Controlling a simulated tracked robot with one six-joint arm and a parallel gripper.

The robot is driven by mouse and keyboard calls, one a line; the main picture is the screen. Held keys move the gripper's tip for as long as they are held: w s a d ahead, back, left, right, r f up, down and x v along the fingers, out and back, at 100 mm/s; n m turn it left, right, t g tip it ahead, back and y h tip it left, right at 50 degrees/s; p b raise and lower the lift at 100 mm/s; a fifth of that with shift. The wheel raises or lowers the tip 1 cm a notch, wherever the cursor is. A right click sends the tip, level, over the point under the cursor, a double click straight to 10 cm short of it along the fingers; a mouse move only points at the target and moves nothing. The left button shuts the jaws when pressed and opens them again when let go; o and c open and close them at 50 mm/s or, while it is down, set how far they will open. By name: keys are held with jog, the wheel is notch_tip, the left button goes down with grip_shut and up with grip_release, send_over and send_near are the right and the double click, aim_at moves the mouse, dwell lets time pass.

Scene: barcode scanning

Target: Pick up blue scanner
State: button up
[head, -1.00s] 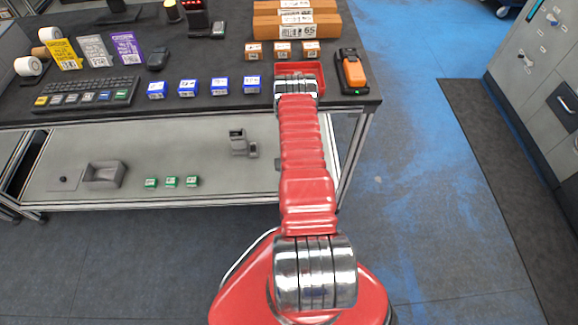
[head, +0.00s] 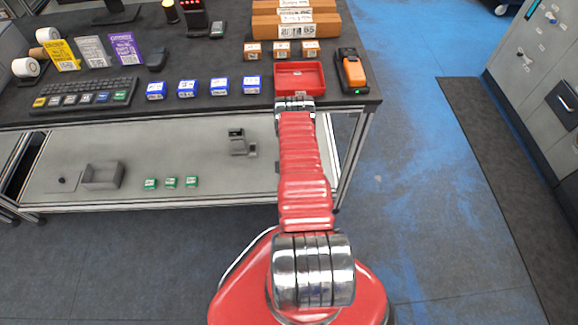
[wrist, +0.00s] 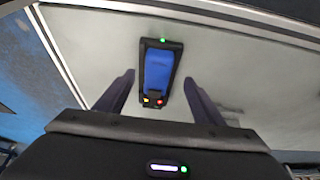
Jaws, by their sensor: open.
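The blue scanner (wrist: 158,66) lies on a pale grey surface in the wrist view, in a dark frame with a green light at its far end and small yellow and red spots at its near end. My gripper (wrist: 158,79) is open, with its two dark fingers either side of the scanner's near part and a gap on each side. I cannot tell how far above the surface the fingers are. In the head view, neither the blue scanner nor my gripper can be made out; my arm reaches toward the table's right end.
An orange scanner (head: 354,72) sits on the dark tabletop's right end, beside a red tray (head: 300,92). Below, the grey lower shelf (head: 215,180) holds several small green boxes (head: 171,183) and a grey device (head: 240,144). Blue-and-black floor right of the table is free.

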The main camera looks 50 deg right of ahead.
jog(key=shift+f, duration=0.1)
jog(key=shift+x, duration=2.5)
jog(key=shift+s+d, duration=0.15)
jog(key=c, duration=1.3)
